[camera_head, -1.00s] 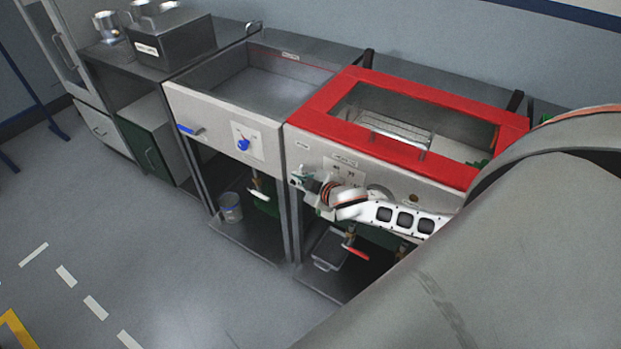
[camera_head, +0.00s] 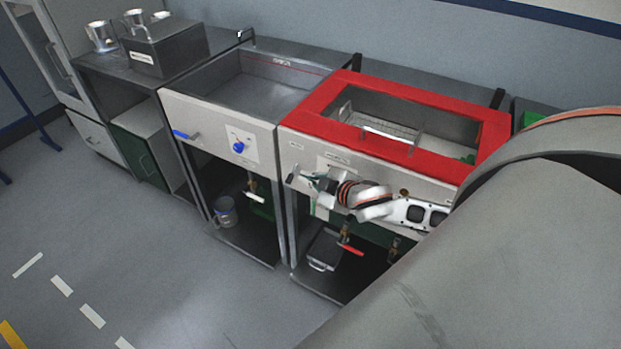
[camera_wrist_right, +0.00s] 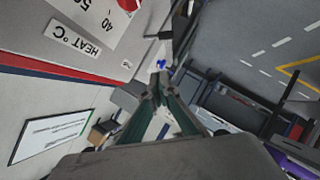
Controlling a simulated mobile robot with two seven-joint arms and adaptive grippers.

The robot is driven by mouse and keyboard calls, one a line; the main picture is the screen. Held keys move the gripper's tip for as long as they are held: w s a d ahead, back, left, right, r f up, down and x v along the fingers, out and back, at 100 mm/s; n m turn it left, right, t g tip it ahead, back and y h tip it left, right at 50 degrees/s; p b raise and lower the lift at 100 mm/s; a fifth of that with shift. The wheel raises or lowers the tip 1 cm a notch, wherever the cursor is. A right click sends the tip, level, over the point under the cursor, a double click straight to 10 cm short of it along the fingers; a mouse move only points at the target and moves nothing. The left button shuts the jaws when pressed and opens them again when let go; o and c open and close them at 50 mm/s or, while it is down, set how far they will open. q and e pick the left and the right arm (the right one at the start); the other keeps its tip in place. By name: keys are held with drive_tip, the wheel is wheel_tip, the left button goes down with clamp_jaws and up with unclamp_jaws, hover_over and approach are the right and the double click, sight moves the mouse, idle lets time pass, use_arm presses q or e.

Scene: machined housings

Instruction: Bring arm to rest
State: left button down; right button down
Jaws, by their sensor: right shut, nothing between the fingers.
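My right gripper (camera_head: 306,180) is in front of the panel of the red-rimmed tank (camera_head: 306,118) in the head view. Its arm comes in from the right. In the right wrist view its two dark green fingers (camera_wrist_right: 160,86) meet at the tips, shut with nothing between them. The tank's front panel, with a "HEAT °C" label (camera_wrist_right: 73,39), fills the left of the wrist view. My left gripper is not in view.
A second, open tank (camera_head: 262,88) with a blue knob (camera_head: 239,147) stands left of the red-rimmed one. A grey box (camera_head: 166,47) and metal mugs (camera_head: 102,36) stand on the bench further left. A metal mug (camera_head: 225,211) sits on the lower shelf. The floor in front is clear.

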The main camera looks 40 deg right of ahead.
drive_tip(key=shift+s+d+r, duration=0.1)
drive_tip(key=shift+s+r, duration=0.2)
drive_tip(key=shift+s, duration=0.25)
drive_tip(key=s+a+f+m+g+y, duration=0.2)
drive_tip(key=s+a+f+m, duration=0.2)
drive_tip(key=s+a+f, duration=1.3)
wheel_tip(320, 180, down, 2)
drive_tip(key=shift+s+f+m+g, duration=0.15)
drive_tip(key=shift+s+m+g, duration=0.2)
drive_tip(key=shift+s, duration=0.65)
drive_tip(key=shift+a, duration=0.1)
